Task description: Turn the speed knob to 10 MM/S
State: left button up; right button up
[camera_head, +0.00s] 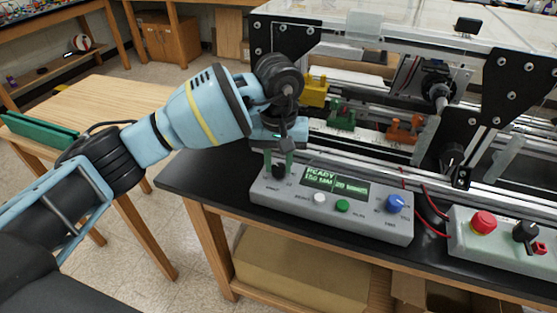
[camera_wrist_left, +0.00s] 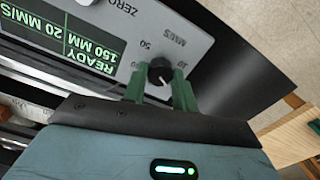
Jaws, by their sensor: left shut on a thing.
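The black speed knob (camera_head: 278,171) is at the left end of the grey control box (camera_head: 262,196). My left gripper (camera_head: 278,163) points down over it, its two green fingers on either side of the knob, shut on it. In the left wrist view the knob (camera_wrist_left: 160,71) sits between the fingertips (camera_wrist_left: 158,84), with a white pointer line and scale marks around it. The picture there is upside down. The green display (camera_head: 334,185) reads READY, 150 MM, 20 MM/S. My right gripper is not in view.
A second box with a red button (camera_head: 483,223) stands to the right. The extrusion frame (camera_head: 510,92) rises behind.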

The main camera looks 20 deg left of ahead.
pick_arm(q)
jog(key=shift+r+n, duration=0.1)
jog(key=shift+n, duration=1.2)
jog(key=n+p, duration=0.1)
jog(key=n, duration=0.2)
jog(key=shift+n, duration=0.4)
jog(key=n+p, duration=0.1)
jog(key=n, duration=0.2)
jog(key=shift+n, duration=0.4)
jog(key=shift+n+p, duration=0.35)
jog(key=shift+n, duration=0.45)
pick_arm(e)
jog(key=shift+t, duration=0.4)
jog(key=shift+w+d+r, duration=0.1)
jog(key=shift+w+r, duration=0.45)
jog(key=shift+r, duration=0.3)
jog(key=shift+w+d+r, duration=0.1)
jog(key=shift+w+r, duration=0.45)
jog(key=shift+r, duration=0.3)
pick_arm(q)
jog(key=o, duration=1)
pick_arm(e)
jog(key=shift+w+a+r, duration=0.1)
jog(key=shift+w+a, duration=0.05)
